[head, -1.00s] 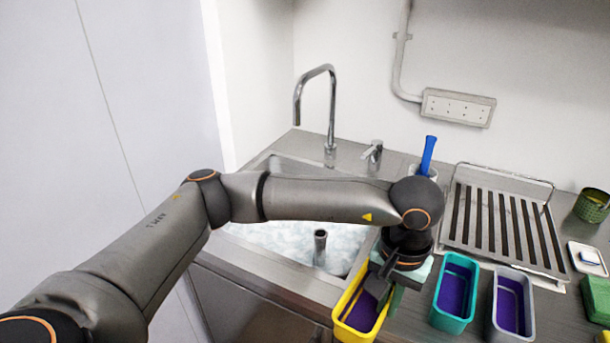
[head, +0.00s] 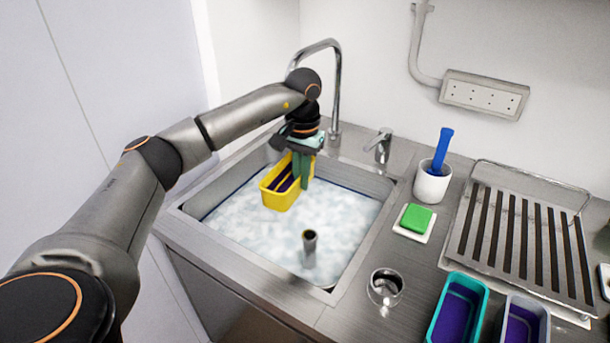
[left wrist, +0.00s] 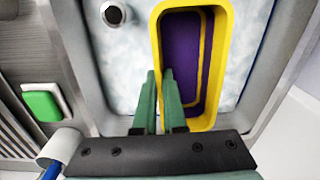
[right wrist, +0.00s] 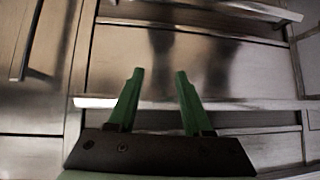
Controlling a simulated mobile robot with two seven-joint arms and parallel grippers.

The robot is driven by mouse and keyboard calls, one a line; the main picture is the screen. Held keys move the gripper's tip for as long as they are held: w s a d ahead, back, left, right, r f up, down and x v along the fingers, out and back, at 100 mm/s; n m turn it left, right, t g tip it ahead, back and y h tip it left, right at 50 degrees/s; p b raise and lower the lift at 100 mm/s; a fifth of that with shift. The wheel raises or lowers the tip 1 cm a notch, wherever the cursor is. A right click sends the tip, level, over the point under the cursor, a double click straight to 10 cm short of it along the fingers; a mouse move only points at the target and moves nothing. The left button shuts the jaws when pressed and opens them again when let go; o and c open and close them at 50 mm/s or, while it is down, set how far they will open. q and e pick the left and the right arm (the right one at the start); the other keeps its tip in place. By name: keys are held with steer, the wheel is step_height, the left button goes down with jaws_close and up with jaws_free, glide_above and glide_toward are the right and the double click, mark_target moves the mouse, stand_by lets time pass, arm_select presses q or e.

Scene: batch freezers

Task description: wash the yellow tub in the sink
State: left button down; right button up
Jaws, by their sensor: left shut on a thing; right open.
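The yellow tub (head: 281,199) hangs over the foamy water of the sink (head: 345,280), at its back left. My left gripper (head: 300,178) is shut on the tub's wall. In the left wrist view the fingers (left wrist: 160,100) grip the long side of the yellow tub (left wrist: 222,60), whose inside is purple. I cannot tell whether the tub's bottom touches the water. My right gripper (right wrist: 157,95) is open and empty in the right wrist view, in front of steel cabinet fronts. It is not in the head view.
A tap (head: 338,85) arches behind my left gripper. An upright grey pipe (head: 310,245) stands in the sink. On the counter are a green sponge (head: 416,217), a white cup with a blue brush (head: 433,182), a metal cup (head: 385,287), a drying rack (head: 520,235), a teal tub (head: 458,308) and a grey tub (head: 522,325).

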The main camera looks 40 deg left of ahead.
arm_select(q)
step_height(320, 180, down, 17)
steer(key=b, duration=1)
steer(key=shift+b, duration=0.3)
steer(key=shift+f+b, duration=0.5)
steer(key=shift+f, duration=0.55)
arm_select(e)
steer(key=w+a+f, duration=0.1)
steer(key=a+f, duration=0.2)
steer(key=f, duration=0.5)
steer(key=shift+f+n+y, duration=0.3)
steer(key=shift+n+y, duration=0.1)
steer(key=shift+w+a, duration=0.1)
steer(key=shift+w, duration=0.05)
